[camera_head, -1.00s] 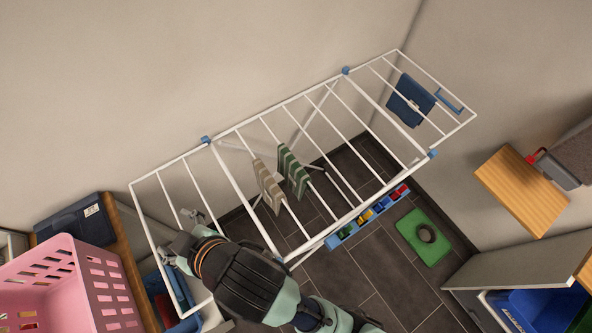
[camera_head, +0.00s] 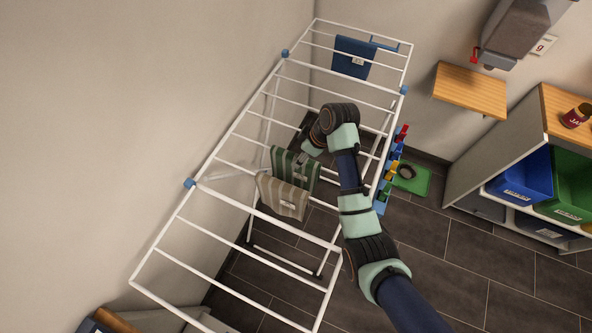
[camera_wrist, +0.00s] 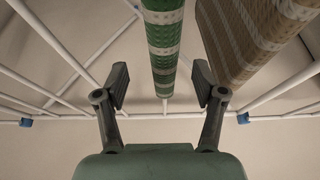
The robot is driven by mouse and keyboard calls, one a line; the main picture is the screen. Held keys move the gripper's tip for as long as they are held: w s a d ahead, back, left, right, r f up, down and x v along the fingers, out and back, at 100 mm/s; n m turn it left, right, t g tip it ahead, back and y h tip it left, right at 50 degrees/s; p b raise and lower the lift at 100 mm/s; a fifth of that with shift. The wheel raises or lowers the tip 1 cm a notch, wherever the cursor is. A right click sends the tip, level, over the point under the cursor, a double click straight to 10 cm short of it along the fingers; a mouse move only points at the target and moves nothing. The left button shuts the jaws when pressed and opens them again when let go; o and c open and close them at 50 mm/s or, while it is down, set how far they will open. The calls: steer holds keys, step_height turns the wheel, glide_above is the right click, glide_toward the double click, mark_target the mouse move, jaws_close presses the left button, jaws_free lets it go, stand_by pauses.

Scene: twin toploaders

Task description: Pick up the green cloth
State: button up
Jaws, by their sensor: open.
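The green cloth (camera_head: 296,168), green with pale stripes, hangs folded over a rung of the white drying rack (camera_head: 236,204). In the wrist view the green cloth (camera_wrist: 164,45) hangs edge-on between and beyond the two fingertips. My gripper (camera_wrist: 162,88) is open and empty, its fingers to either side of the cloth's line. In the head view my gripper (camera_head: 304,157) is at the cloth's upper right, largely hidden by my wrist. I cannot tell whether a finger touches the cloth.
A beige striped cloth (camera_head: 282,198) hangs close beside the green one; it is also right of it in the wrist view (camera_wrist: 250,35). A blue cloth (camera_head: 352,57) hangs at the rack's far end. Rack rungs surround my gripper. Coloured pegs (camera_head: 390,170) line the rack's right side.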

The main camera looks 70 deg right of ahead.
mark_target(296, 170)
steer(key=b+x, duration=0.1)
steer(key=x, duration=0.4)
steer(key=shift+a, duration=0.2)
steer(key=shift+f, duration=0.25)
stand_by(0.3)
jaws_close()
